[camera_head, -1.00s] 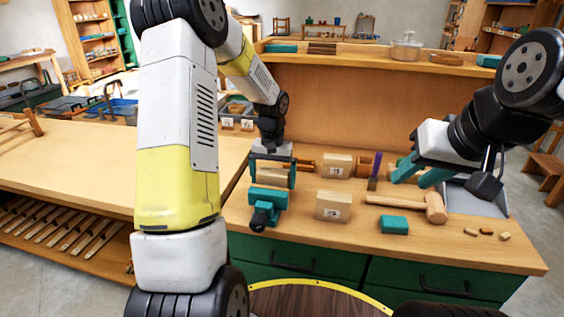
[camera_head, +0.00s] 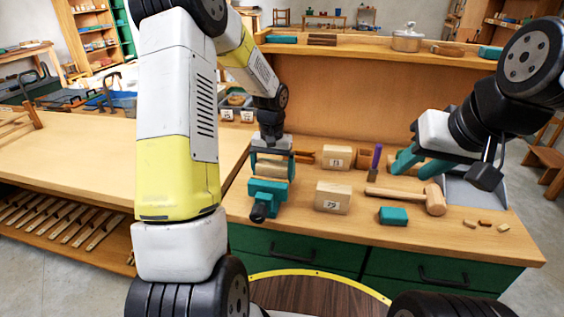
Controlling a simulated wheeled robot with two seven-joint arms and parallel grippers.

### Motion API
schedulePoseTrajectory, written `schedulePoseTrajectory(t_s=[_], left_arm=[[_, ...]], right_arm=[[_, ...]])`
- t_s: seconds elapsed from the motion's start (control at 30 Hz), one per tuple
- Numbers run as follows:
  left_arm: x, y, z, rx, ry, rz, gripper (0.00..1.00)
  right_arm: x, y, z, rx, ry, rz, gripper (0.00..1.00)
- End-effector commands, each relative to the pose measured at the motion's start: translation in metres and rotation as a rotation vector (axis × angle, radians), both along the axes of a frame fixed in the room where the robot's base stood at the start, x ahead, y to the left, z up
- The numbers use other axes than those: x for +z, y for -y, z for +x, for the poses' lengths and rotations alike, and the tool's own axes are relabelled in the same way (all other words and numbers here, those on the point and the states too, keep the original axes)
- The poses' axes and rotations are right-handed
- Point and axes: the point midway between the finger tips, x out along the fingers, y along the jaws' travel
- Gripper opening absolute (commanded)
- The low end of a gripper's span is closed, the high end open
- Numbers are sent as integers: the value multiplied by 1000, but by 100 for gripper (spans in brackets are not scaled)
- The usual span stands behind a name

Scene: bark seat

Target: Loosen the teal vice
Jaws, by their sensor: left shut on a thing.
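The teal vice (camera_head: 267,191) stands at the left end of the workbench, with a dark knob or handle end (camera_head: 259,212) toward me and a pale wooden piece (camera_head: 272,170) between its jaws. My right gripper (camera_head: 420,165) has teal fingers, apart and empty, and hangs above the right part of the bench.
Two labelled wooden blocks (camera_head: 332,198), a mallet (camera_head: 431,199), a teal block (camera_head: 393,216), a purple-handled tool (camera_head: 377,157) and small wooden bits (camera_head: 485,223) lie on the bench. A back panel with a shelf (camera_head: 380,54) rises behind. A bare wooden table (camera_head: 80,160) is at left.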

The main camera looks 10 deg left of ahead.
Motion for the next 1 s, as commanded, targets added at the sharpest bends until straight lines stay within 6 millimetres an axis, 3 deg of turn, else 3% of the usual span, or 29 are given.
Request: schedulePoseTrajectory(t_s=[0.37,0.4,0.43,0.8,1.0], left_arm=[[1,0,-2,0,1,0,40],[1,0,-2,0,1,0,97],[1,0,-2,0,1,0,100],[1,0,-2,0,1,0,100],[13,0,-2,1,1,0,100]], right_arm=[[0,0,0,0,0,0,36],[0,0,0,0,0,0,36],[0,0,0,0,0,0,36],[0,0,0,0,0,0,36],[0,0,0,0,0,0,36]])
